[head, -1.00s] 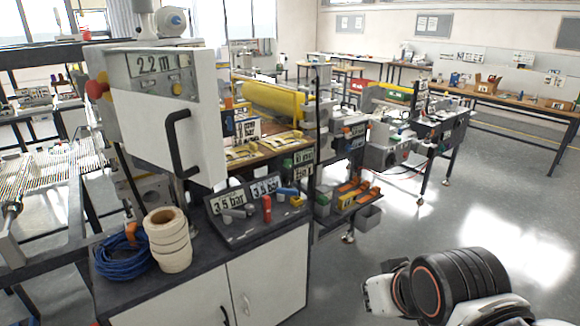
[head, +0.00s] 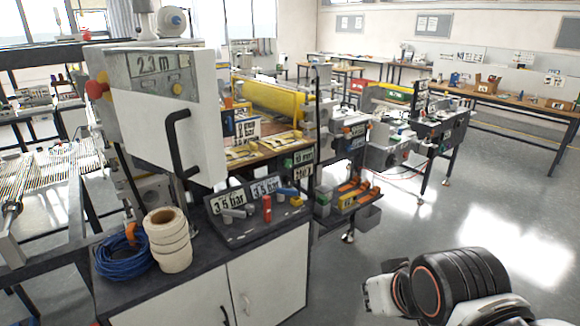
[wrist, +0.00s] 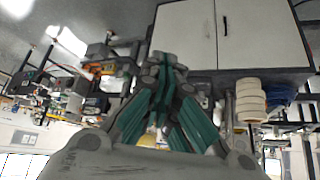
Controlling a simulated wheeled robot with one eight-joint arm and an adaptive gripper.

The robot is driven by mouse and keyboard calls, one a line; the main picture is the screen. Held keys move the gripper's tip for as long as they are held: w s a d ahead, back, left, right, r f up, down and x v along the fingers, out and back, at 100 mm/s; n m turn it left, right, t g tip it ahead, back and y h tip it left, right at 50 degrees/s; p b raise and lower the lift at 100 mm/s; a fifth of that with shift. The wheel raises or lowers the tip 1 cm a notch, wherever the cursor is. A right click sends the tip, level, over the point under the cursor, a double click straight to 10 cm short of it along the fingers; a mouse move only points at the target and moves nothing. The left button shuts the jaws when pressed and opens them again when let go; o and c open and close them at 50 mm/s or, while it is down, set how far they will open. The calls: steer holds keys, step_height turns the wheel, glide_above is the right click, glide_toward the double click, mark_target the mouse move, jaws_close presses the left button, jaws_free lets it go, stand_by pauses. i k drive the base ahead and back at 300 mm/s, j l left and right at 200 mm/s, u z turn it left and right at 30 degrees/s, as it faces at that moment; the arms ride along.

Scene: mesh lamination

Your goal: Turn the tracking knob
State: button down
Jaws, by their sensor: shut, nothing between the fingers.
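No knob in view is readably marked as the tracking knob. A control box (head: 205,130) at the left of the head view has a grey panel with a "2.3 m" display (head: 153,65). Small yellow knobs (head: 177,88) sit below the display, and a red knob (head: 97,89) sticks out at its left side. In the wrist view my gripper (wrist: 168,62) has its green-padded fingers drawn together at the tips, with nothing between them. It is apart from all the knobs. In the head view only my arm shows at the lower right.
A white cabinet (head: 268,275) carries a tape roll stack (head: 170,240), a blue cable coil (head: 124,256) and a "3.5 bar" valve panel (head: 232,203) with red, blue and yellow handles. A yellow roller machine (head: 270,98) stands behind. Open floor lies to the right.

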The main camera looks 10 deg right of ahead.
mark_target(288, 163)
steer(key=i+l, duration=0.4)
steer(key=i+l+z, duration=0.15)
steer(key=i+l, duration=0.2)
steer(key=i, duration=0.15)
